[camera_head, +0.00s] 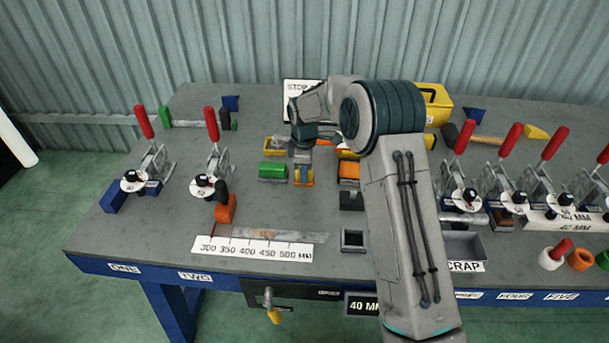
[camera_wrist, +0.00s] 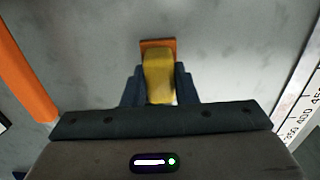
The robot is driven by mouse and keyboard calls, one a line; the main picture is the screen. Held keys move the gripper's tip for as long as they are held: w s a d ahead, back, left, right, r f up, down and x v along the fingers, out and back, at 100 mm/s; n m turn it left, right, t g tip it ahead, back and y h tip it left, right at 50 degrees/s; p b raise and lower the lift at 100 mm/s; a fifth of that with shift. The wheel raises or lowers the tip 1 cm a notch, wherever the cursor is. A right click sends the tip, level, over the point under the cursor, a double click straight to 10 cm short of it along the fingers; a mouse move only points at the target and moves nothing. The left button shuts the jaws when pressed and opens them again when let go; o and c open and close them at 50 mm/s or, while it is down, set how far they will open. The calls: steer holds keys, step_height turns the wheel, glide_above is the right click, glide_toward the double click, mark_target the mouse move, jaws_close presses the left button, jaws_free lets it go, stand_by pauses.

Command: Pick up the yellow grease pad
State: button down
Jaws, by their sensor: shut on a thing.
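The yellow grease pad (camera_wrist: 158,78) sits between the two dark fingers of my gripper (camera_wrist: 159,88) in the wrist view, and the fingers are shut on it. An orange piece (camera_wrist: 157,43) shows at the pad's far end. The gripper and arm hide part of this area. I cannot tell whether the pad touches the bench.
A green block (camera_head: 272,171) stands close left of my gripper, and an orange block (camera_head: 349,171) is to its right. A yellow block (camera_head: 276,146) lies behind. The white ruler strip (camera_head: 253,248) is in front. Toggle clamps with red handles (camera_head: 212,124) stand on both sides.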

steer(key=shift+r, duration=0.15)
steer(key=shift+r, duration=0.3)
steer(key=r, duration=0.3)
steer(key=shift+s+d+r+b, duration=0.15)
steer(key=shift+d+r+b, duration=0.15)
steer(key=shift+b, duration=0.05)
steer(key=s+d+r+b, duration=0.1)
steer(key=s+d+r, duration=0.5)
steer(key=d, duration=0.3)
steer(key=shift+r, duration=0.25)
steer(key=shift+d, duration=0.1)
steer(key=c, duration=1.9)
jaws_free()
steer(key=shift+c, duration=0.6)
